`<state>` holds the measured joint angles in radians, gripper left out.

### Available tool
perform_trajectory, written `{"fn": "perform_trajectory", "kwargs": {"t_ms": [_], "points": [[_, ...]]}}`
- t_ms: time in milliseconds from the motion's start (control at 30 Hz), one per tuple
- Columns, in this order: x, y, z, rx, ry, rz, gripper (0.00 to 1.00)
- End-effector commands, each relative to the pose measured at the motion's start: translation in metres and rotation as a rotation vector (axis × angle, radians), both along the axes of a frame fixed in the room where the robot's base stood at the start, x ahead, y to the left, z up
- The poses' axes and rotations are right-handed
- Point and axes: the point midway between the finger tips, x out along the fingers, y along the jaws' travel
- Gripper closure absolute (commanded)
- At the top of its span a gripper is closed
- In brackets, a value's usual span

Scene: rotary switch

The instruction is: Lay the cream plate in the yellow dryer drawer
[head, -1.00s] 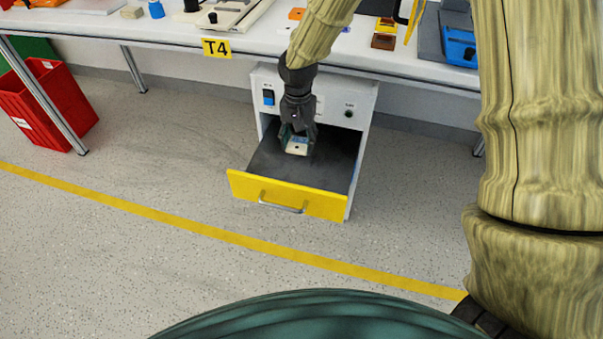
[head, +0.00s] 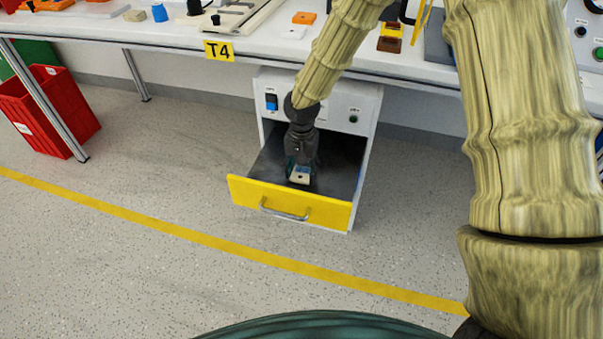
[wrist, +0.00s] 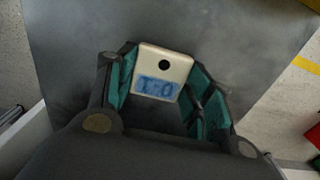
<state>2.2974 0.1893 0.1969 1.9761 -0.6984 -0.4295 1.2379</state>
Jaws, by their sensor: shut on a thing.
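The cream plate (wrist: 176,66) has a dark round hole and a blue "1 0" marking. My gripper (wrist: 160,80) is shut on it, with a green-lined finger on each side. In the head view the plate (head: 300,175) is at the lower end of my gripper (head: 299,168), inside the outline of the open yellow dryer drawer (head: 238,191). The drawer's grey floor lies beneath the plate. I cannot tell whether the plate touches the floor.
The drawer's white cabinet (head: 362,100) stands under the workbench (head: 150,35). A red bin (head: 55,115) stands on the floor at the left. A yellow line (head: 230,246) crosses the open floor in front of the drawer.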

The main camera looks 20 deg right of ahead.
Motion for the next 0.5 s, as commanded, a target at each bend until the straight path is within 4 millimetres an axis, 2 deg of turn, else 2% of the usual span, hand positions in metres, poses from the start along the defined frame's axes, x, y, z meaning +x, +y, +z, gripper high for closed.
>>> {"fn": "perform_trajectory", "kwargs": {"t_ms": [67,433,467,500], "points": [[0.0001,0.0003,-0.0065,0.0,0.0,0.0,0.72],[-0.0002,0.0003,-0.0086,-0.001,0.001,0.0,0.72],[0.0,0.0003,-0.0083,0.0,0.0,0.0,0.43],[0.0,0.0002,-0.0082,0.0,0.0,0.0,0.36]]}}
